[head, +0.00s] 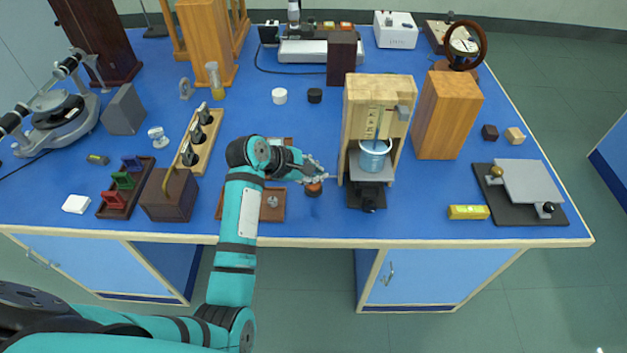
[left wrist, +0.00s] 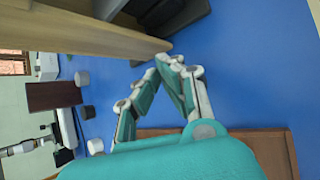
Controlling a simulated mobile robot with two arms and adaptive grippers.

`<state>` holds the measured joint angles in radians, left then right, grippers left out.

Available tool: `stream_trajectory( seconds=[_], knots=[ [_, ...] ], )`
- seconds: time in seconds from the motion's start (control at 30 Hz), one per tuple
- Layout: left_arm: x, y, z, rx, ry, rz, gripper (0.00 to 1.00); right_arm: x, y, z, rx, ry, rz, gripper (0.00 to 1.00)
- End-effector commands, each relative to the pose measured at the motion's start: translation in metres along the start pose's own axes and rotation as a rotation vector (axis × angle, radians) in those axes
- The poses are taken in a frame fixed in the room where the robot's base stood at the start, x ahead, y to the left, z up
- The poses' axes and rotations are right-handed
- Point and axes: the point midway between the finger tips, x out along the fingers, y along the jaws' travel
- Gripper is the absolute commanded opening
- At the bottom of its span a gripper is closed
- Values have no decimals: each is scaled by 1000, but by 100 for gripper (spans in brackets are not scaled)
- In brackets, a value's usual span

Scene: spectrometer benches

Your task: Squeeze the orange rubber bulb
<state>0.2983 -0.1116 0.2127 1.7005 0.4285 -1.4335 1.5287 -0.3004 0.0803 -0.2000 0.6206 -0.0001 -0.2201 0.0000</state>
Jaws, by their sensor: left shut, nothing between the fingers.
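The orange rubber bulb (head: 313,189) stands on the blue bench in the head view, small and dark orange, between a brown wooden tray and the wooden stand. My left gripper (head: 328,177) reaches in from the left, just above and beside the bulb, and partly covers it. I cannot tell whether they touch. In the left wrist view the left fingers (left wrist: 170,64) come together at the tips with nothing held. The bulb does not show there. My right gripper is not in view.
The wooden stand (head: 350,125) with a bluish cup (head: 374,158) stands close to the right of my left gripper. The brown tray (head: 272,217) lies beneath my left arm. A yellow block (head: 468,212) lies further right. Bare bench shows in front of the bulb.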

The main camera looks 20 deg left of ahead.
Motion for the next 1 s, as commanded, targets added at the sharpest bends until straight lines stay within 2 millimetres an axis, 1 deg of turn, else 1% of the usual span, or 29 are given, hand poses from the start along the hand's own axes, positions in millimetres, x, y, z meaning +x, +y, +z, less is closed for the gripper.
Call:
stream_trajectory(
  seconds=[0.17,0.4,1.0],
  knots=[
    [0,0,0,0,0,0,0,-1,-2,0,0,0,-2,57],
    [4,-4,-3,-1,0,-1,0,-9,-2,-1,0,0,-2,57],
    [7,-6,-5,0,0,-1,0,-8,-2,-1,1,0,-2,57]
  ],
)
